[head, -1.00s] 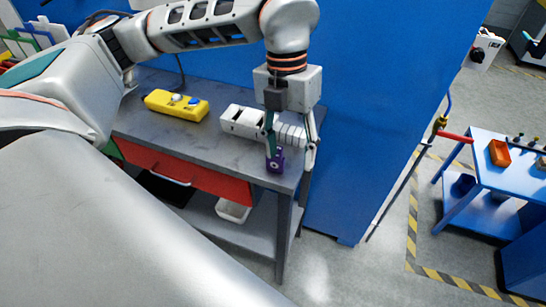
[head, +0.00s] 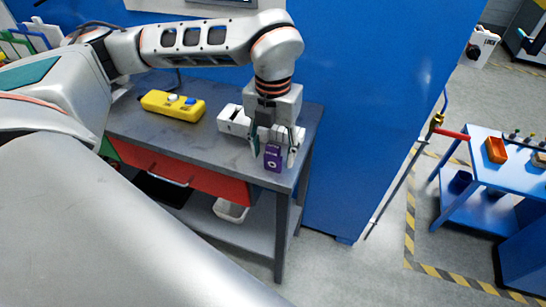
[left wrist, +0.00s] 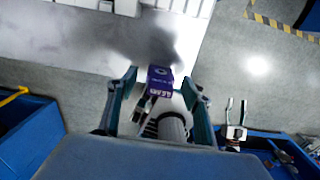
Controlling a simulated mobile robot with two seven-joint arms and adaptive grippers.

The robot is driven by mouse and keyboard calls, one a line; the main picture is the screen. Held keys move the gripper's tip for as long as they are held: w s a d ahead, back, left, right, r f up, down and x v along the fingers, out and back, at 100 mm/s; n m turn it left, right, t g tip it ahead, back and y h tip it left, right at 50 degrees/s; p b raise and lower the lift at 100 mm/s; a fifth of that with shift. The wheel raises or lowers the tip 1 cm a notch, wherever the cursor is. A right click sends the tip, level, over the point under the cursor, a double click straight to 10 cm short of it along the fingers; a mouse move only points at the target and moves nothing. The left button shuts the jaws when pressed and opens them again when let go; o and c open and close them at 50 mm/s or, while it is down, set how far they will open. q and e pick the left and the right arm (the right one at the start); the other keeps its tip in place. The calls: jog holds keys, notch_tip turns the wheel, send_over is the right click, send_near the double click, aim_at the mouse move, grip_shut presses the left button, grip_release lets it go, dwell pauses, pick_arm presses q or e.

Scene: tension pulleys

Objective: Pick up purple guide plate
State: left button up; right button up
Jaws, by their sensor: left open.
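The purple guide plate (head: 272,161) is a small block with a pale ring mark and white lettering, at the front right corner of the grey workbench (head: 225,160). My left gripper (head: 273,153) is over that corner, pointing down, with one finger on either side of the plate. In the left wrist view the plate (left wrist: 159,78) shows between the spread fingertips (left wrist: 160,80), with gaps at its sides. The gripper is open; I cannot tell how far its tips are above the bench.
A white block-shaped fixture (head: 233,119) stands just behind the gripper. A yellow control box (head: 172,106) lies farther left on the bench. A red drawer (head: 186,178) is below the bench top. A blue wall panel (head: 370,110) rises behind. A blue table (head: 505,165) stands at the right.

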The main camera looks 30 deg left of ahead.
pick_arm(q)
jog(key=c, duration=1.2)
jog(key=shift+r, duration=0.1)
notch_tip(320, 180, up, 20)
jog(key=p, duration=0.1)
jog(key=shift+d, duration=0.1)
